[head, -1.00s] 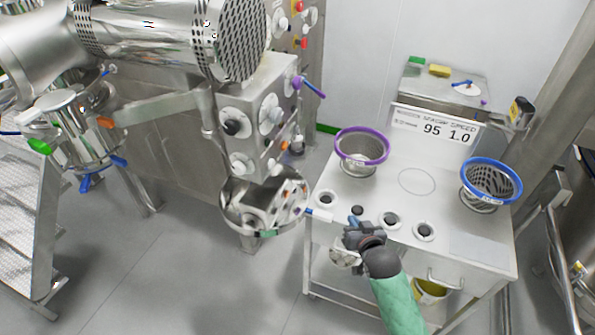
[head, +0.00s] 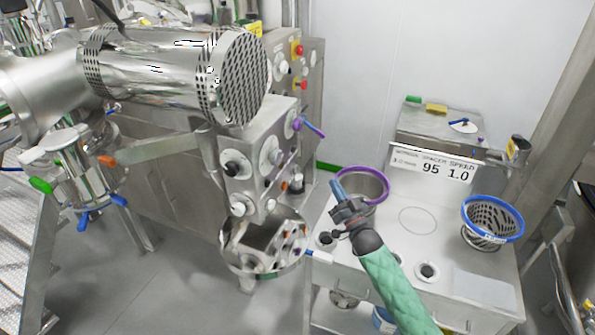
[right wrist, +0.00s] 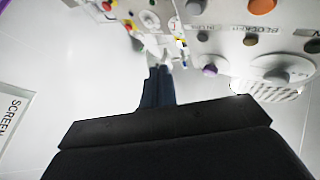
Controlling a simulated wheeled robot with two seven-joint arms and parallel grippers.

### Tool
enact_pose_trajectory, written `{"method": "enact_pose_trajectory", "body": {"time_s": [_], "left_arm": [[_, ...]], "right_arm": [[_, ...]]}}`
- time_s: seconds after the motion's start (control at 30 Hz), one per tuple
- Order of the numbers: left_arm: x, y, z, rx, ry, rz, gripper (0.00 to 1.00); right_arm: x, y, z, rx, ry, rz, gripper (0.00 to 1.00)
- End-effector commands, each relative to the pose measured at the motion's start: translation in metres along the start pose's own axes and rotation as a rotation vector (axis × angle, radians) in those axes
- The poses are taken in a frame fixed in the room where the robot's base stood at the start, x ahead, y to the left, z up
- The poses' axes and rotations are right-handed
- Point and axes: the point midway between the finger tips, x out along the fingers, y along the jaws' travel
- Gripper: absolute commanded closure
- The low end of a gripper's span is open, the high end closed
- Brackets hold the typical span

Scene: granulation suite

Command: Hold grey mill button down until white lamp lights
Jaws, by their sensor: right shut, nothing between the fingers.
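My right gripper (head: 338,190) is shut and empty, its blue fingers pointing up in front of the purple-rimmed sieve in the head view. The closed fingers also show in the right wrist view (right wrist: 158,85). The steel mill housing (head: 262,135) stands to the left of the gripper, with round knobs and small buttons on its faces; the gripper is apart from it. In the right wrist view a pale panel (right wrist: 225,45) with several round buttons lies at the upper right. I cannot tell which one is the grey mill button, nor pick out the white lamp. My left gripper is not in view.
A steel bench (head: 465,255) with a purple-rimmed sieve (head: 378,181), a blue-rimmed sieve (head: 493,218) and a display sign (head: 432,160) is on the right. A steel bowl (head: 240,262) hangs under the mill. A cabinet with red buttons (head: 297,48) stands behind.

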Motion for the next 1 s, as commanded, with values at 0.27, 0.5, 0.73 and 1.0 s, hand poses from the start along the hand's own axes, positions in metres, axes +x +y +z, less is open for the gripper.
{"method": "enact_pose_trajectory", "body": {"time_s": [0.27, 0.5, 0.73, 1.0], "left_arm": [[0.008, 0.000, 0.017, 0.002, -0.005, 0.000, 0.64], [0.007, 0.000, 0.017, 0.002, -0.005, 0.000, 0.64], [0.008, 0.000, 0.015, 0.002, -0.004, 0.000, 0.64], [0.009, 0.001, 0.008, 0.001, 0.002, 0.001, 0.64]], "right_arm": [[0.009, 0.001, -0.006, 0.006, 0.040, -0.036, 1.00], [0.009, 0.001, -0.006, 0.006, 0.039, -0.035, 1.00], [0.016, -0.004, -0.001, 0.007, 0.038, -0.034, 1.00], [0.038, -0.021, 0.014, 0.008, 0.039, -0.035, 1.00]]}}
